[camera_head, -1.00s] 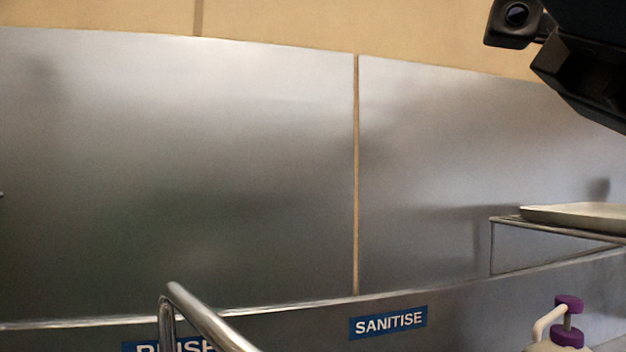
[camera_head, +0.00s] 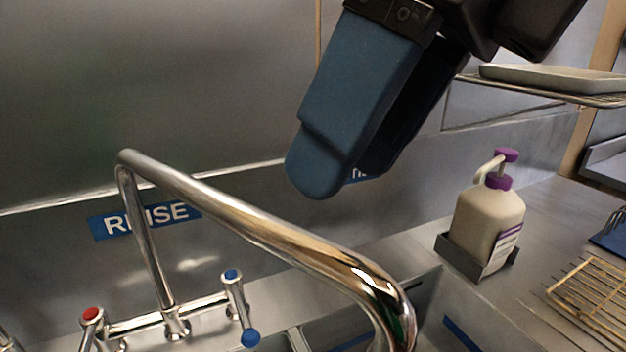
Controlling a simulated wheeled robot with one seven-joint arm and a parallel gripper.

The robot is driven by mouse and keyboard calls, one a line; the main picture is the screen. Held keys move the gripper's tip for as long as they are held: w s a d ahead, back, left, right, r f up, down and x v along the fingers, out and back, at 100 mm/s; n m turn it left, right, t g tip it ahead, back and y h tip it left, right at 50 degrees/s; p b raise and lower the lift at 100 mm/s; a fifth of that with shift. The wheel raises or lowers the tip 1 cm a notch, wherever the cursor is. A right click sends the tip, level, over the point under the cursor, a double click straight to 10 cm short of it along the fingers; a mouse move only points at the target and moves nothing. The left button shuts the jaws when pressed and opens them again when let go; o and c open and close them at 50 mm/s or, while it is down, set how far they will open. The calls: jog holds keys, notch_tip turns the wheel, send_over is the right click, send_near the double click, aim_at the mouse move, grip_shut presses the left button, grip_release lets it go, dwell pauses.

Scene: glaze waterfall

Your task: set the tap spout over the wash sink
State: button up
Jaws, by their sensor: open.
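The chrome tap spout (camera_head: 250,222) rises behind the taps and runs down toward the lower right, its bent end hanging near the sink edge at the bottom. Its base stands between a red-capped handle (camera_head: 92,316) and a blue-capped handle (camera_head: 236,300). My gripper (camera_head: 346,172) is open and empty, with blue fingers pointing down, in the picture above the middle of the spout and apart from it. A rinse sign (camera_head: 150,218) is on the wall behind the spout. A second blue sign is mostly hidden by my gripper. No wash sign is in view.
A cream pump bottle (camera_head: 488,222) with a purple top sits in a dark holder to the right. A tray (camera_head: 550,78) lies on a wall shelf at upper right. A wire rack (camera_head: 595,295) lies on the right counter. Part of a basin wall (camera_head: 470,312) shows at the bottom.

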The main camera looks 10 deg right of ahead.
aim_at(301, 230)
jog(key=shift+p+x, duration=0.4)
jog(key=shift+x, duration=2.75)
jog(key=shift+a, duration=0.1)
grip_shut()
